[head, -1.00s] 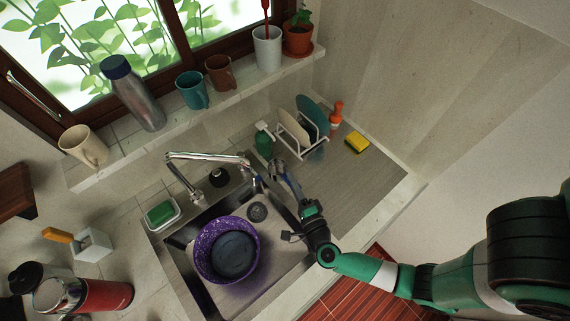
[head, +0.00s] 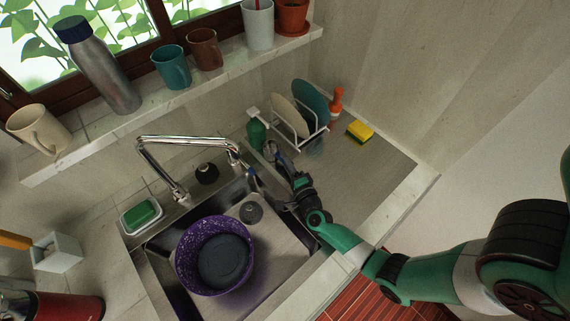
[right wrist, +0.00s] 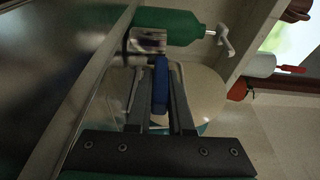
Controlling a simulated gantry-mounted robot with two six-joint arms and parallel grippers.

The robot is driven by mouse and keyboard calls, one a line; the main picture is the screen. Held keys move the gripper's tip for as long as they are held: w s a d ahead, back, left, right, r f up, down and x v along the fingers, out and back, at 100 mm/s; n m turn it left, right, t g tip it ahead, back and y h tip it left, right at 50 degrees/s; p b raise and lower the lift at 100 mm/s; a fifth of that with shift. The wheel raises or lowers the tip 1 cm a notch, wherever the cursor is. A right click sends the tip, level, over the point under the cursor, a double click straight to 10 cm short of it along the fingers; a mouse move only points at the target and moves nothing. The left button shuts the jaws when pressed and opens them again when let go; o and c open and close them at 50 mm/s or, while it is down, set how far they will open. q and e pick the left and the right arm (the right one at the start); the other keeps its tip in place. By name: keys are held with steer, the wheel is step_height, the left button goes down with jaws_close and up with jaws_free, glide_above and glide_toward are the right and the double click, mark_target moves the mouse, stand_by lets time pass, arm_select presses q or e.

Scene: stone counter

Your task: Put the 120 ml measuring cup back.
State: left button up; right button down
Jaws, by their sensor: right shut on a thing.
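A small shiny metal measuring cup (head: 270,150) with a blue handle is at my right gripper (head: 281,168), over the strip between the sink and the ridged drainboard. In the right wrist view the gripper's two fingers (right wrist: 159,80) are shut on the blue handle (right wrist: 161,88). The metal cup head (right wrist: 146,42) sticks out beyond the fingertips, close to the green soap bottle (right wrist: 170,26). I cannot read a size on the cup. My left gripper is not in view.
The dish rack (head: 300,127) with two plates stands just right of the cup.

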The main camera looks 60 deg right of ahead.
steer(key=shift+f, duration=0.25)
steer(key=c, duration=0.8)
jaws_free()
steer(key=shift+r, duration=0.1)
steer(key=shift+s+a+r+p, duration=0.15)
steer(key=shift+r+p, duration=0.05)
steer(key=shift+p, duration=0.1)
steer(key=p+v, duration=0.2)
steer(key=v, duration=0.9)
steer(key=shift+s+a, duration=0.15)
steer(key=shift+s, duration=0.15)
